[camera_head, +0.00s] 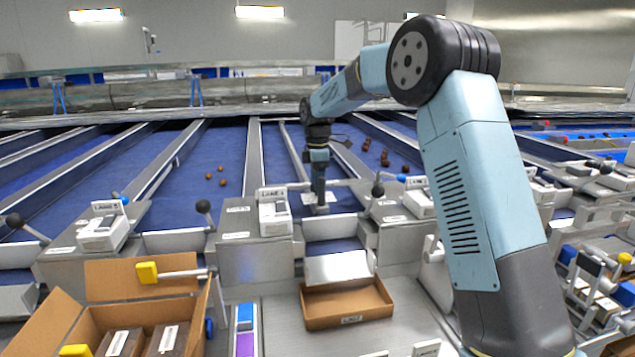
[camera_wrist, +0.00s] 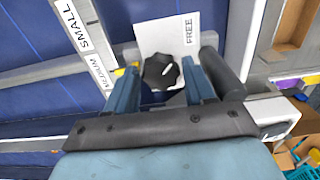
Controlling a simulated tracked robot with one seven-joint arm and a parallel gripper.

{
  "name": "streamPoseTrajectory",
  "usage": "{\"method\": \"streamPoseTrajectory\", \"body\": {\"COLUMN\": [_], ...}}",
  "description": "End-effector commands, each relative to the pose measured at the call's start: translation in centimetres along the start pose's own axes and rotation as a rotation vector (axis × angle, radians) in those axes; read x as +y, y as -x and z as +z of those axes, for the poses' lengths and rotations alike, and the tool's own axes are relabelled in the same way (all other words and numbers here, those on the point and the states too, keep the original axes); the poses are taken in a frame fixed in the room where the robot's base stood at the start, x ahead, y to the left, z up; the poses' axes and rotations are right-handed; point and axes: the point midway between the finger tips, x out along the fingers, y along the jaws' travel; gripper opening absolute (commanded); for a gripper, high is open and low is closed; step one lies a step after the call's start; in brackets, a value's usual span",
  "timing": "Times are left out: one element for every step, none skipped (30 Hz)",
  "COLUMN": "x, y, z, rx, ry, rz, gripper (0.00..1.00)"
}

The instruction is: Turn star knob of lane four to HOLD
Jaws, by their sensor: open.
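The star knob (camera_wrist: 162,72) is black and lobed, with a short white mark on its face, in the wrist view. It sits on a white plate (camera_wrist: 160,35) with the word FREE at its right side; I see no HOLD label. My gripper (camera_wrist: 160,74) is open, with one blue finger to the left of the knob and one to the right. I cannot tell whether either finger touches it. In the head view my gripper (camera_head: 319,205) points down over a lane between two grey housings, at the white plate (camera_head: 308,199). The knob cannot be made out there.
A grey housing with a white box (camera_head: 275,215) stands left of my gripper, and another housing (camera_head: 398,210) right. Black ball levers (camera_head: 203,206) rise nearby. An open cardboard tray (camera_head: 346,308) lies in front. Dates lie on the blue lanes. A dark cylinder (camera_wrist: 222,72) is close to the right finger.

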Motion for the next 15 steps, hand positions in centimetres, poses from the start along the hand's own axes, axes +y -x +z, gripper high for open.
{"method": "streamPoseTrajectory", "body": {"x": [0.00,0.00,0.00,0.00,0.00,0.00,0.00,0.00,0.00,0.00,0.00,0.00,0.01,0.01,0.01], "y": [-0.04,-0.04,-0.03,-0.03,-0.02,-0.02,-0.01,-0.01,0.00,0.00,0.00,0.00,0.01,0.01,0.02], "z": [0.00,0.00,0.00,0.00,0.00,0.00,0.01,0.00,0.01,0.00,0.00,0.01,0.01,0.00,0.01], "rx": [0.000,0.000,0.000,0.000,0.000,0.000,0.000,0.000,0.000,0.000,0.000,0.000,0.000,0.000,0.000], "ry": [0.000,0.000,0.000,0.000,0.000,0.000,0.000,0.000,0.000,0.000,0.000,0.000,0.000,0.000,0.000], "rz": [0.000,0.000,0.000,0.000,0.000,0.000,0.000,0.000,0.000,0.000,0.000,0.000,0.000,0.000,0.001], "gripper": [0.53,0.53,0.53,0.53,0.53,0.53,0.51,0.48,0.45,0.42,0.39,0.35,0.32,0.29,0.25]}}
